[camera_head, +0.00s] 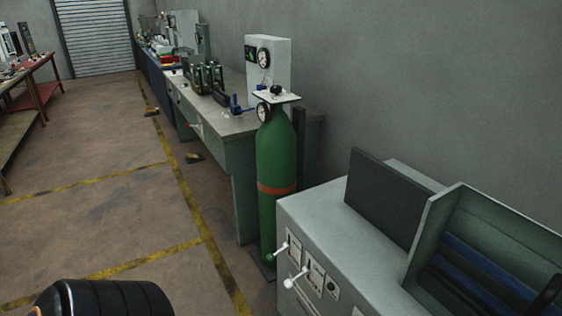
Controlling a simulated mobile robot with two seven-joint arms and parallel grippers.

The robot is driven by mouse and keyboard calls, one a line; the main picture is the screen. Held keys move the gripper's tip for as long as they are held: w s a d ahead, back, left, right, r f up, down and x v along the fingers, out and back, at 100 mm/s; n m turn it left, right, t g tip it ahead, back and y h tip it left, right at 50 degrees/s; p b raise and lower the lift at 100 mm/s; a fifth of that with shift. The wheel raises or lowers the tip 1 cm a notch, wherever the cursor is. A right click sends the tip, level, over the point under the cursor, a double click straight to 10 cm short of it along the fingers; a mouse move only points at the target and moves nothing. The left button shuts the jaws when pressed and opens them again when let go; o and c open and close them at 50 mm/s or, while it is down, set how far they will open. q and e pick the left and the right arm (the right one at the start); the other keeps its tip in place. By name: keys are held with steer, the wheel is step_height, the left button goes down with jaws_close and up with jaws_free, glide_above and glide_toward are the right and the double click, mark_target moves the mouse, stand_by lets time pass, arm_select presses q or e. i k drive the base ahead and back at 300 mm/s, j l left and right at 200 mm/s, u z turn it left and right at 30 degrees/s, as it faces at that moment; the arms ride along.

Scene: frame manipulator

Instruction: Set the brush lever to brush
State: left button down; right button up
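A grey machine cabinet (350,262) stands at the lower right. Its front face carries two levers with white handles. The farther lever (281,248) sticks out near the left edge, and the nearer lever (295,280) sits lower and to its right. Each lever has a small light plate behind it, but the labels are too small to read. I cannot tell which one is the brush lever or how it is set. Neither gripper shows; a black ribbed part, probably of my own arm, shows at the bottom left.
A green gas cylinder (277,160) with a red band stands just beyond the cabinet, beside a long green workbench (215,136). A dark upright panel (388,200) and an open green tray-like part (430,235) top the cabinet. The floor (110,215) to the left is clear.

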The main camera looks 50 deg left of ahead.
mark_target(270, 258)
steer(key=u, duration=1.5)
steer(key=i+j, duration=0.3)
steer(key=j, duration=0.15)
steer(key=i+j, duration=0.3)
steer(key=i+j+z, duration=0.1)
steer(key=i+j, duration=0.2)
steer(key=j, duration=0.25)
